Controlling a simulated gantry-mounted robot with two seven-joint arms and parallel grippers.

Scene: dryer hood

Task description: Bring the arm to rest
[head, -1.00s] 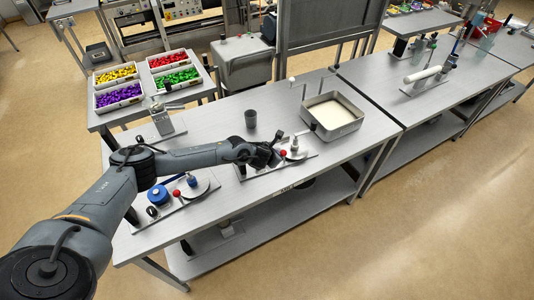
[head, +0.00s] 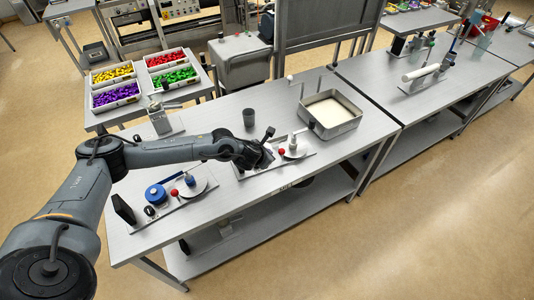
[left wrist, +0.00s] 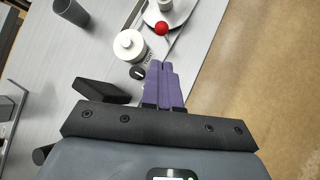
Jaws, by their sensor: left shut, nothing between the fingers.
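My left arm reaches over the near bench (head: 220,215). My left gripper (head: 264,158) is just above the left end of a fixture plate (head: 248,171) with a red ball knob (head: 281,151). In the left wrist view its purple-grey fingers (left wrist: 161,70) are shut together and empty. They point toward the fixture, where a white round part (left wrist: 130,45) and the red ball knob (left wrist: 161,28) show just beyond the tips. I cannot tell whether the fingers touch anything. My right gripper is not in view.
A dark cup (head: 249,117) stands behind the gripper. A metal tray with pale contents (head: 331,121) is to its right. A second fixture with a blue round part (head: 156,194) and a black block (head: 123,209) is at the front left. Coloured-piece bins (head: 115,97) stand behind.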

